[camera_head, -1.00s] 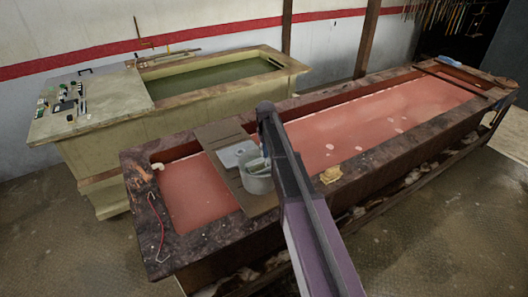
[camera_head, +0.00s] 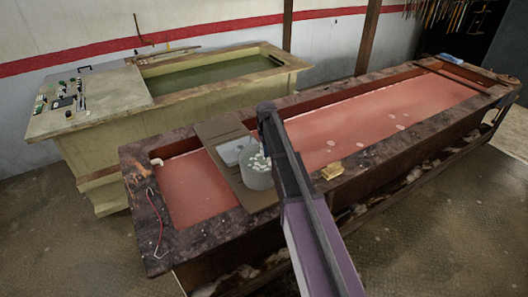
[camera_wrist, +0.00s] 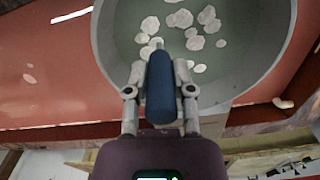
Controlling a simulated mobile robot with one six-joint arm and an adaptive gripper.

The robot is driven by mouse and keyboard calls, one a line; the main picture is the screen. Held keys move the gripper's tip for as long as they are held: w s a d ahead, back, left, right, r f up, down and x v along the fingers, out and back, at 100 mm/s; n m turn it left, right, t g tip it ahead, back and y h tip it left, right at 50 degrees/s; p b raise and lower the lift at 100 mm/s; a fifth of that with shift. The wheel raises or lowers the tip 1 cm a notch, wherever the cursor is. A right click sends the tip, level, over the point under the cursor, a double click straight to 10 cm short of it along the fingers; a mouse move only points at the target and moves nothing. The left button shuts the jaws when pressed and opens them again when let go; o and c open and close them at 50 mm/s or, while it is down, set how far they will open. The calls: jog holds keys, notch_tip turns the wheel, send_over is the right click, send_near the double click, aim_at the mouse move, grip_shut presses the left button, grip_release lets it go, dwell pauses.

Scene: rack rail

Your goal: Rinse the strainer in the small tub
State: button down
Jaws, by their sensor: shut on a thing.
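The small tub (camera_head: 258,178) is a round grey tub on a board laid across the red tank. It holds greyish liquid with several white patches. In the wrist view the tub's rim (camera_wrist: 283,62) curves around the liquid, below my gripper. My gripper (camera_wrist: 160,90) is shut on a blue handle (camera_wrist: 160,88), which points over the tub. I take this to be the strainer's handle; its head is not visible, and I cannot tell whether it is in the liquid. In the head view my arm hides the gripper and handle.
The board (camera_head: 222,132) also carries a white flat tray (camera_head: 232,152) beside the tub. A greenish tank (camera_head: 210,78) stands behind.

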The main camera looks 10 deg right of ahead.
jog(key=shift+r, duration=0.25)
jog(key=shift+r+p, duration=0.35)
jog(key=shift+p, duration=0.2)
jog(key=shift+f, duration=0.2)
jog(key=shift+f+b, duration=0.8)
jog(key=shift+b, duration=0.15)
jog(key=shift+r, duration=0.15)
jog(key=shift+r+p, duration=0.9)
jog(key=shift+p, duration=0.1)
jog(key=shift+f, duration=0.15)
